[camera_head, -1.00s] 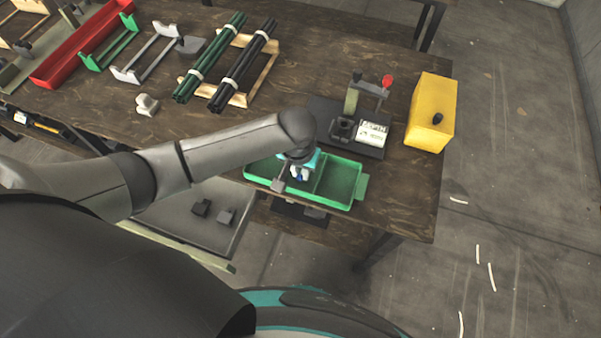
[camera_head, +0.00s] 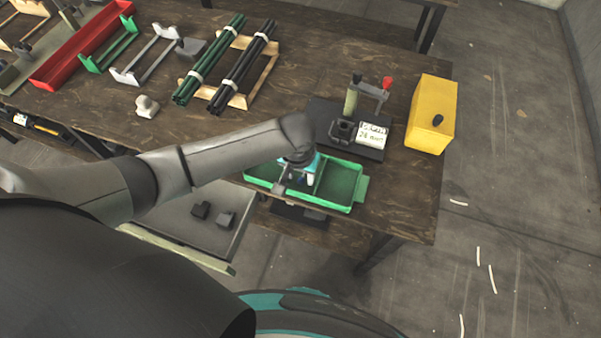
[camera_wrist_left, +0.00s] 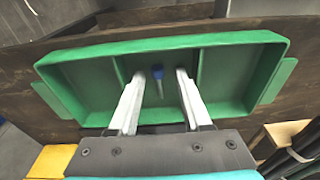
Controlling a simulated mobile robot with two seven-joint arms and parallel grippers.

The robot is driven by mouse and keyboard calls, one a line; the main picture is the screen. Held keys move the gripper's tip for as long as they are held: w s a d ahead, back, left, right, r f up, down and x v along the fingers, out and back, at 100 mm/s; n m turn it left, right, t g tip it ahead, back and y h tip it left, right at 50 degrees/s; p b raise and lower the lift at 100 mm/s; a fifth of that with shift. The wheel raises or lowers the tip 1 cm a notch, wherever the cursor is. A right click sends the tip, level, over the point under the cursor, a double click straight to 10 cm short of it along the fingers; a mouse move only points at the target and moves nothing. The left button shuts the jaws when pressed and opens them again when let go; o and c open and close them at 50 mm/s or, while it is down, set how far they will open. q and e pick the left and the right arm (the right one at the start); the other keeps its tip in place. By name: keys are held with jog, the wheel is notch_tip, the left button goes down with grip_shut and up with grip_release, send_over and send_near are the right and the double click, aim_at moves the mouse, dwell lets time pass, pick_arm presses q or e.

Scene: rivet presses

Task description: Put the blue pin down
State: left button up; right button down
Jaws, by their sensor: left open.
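The blue pin (camera_wrist_left: 158,73) shows its blue head in the left wrist view, inside the green tray (camera_wrist_left: 75,105), between two dividers. It lies between the two pale fingers of my left gripper (camera_wrist_left: 160,77), with a visible gap on both sides. My left gripper is open and reaches down into the tray. In the head view, the left gripper (camera_head: 296,182) is over the left part of the green tray (camera_head: 362,188). The pin cannot be made out there. Whether the pin stands or lies is hard to tell. My right gripper is out of view.
A rivet press (camera_head: 351,100) on a dark base stands behind the tray, with a yellow box (camera_head: 430,115) to its right. Bundled green rods (camera_head: 212,57) and black rods (camera_head: 245,65) lie farther left. Bare tabletop (camera_head: 185,125) is left of the press.

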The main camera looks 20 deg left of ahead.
pick_arm(q)
notch_tip(320, 180, up, 12)
jog(key=s+p, duration=0.1)
jog(key=p, duration=0.2)
jog(key=shift+s+p, duration=0.3)
jog(key=shift+p, duration=0.1)
jog(key=shift+d, duration=0.1)
